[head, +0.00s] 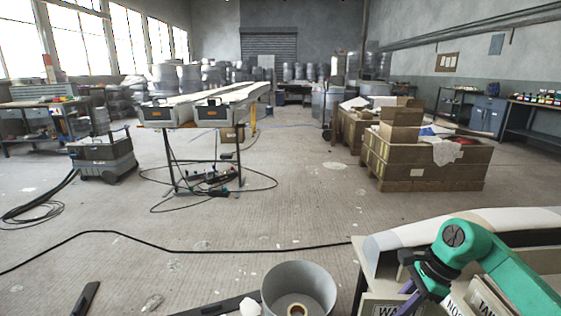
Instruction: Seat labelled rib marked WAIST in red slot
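A pale panel with the letters "WA" (382,308) stands at the bottom edge, below the mould; the rest of its word is hidden by my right arm or cut off by the picture edge. Beside it are panels lettered "NO" (455,305) and "TA" (487,298), also partly covered. My green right arm reaches in from the right over the mould and bends down in front of these panels. A narrow purple piece shows beside the arm's dark lower part; I cannot tell what it is. The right gripper's fingers cannot be made out. No red slot shows. My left gripper is not in view.
A long cream mould (400,238) lies on a stand at the lower right. A grey bucket (298,290) stands left of it. A black cable (180,247) crosses the floor. Boxes on a pallet (425,170) and a trestle table with moulds (205,108) stand farther back. Open floor lies between.

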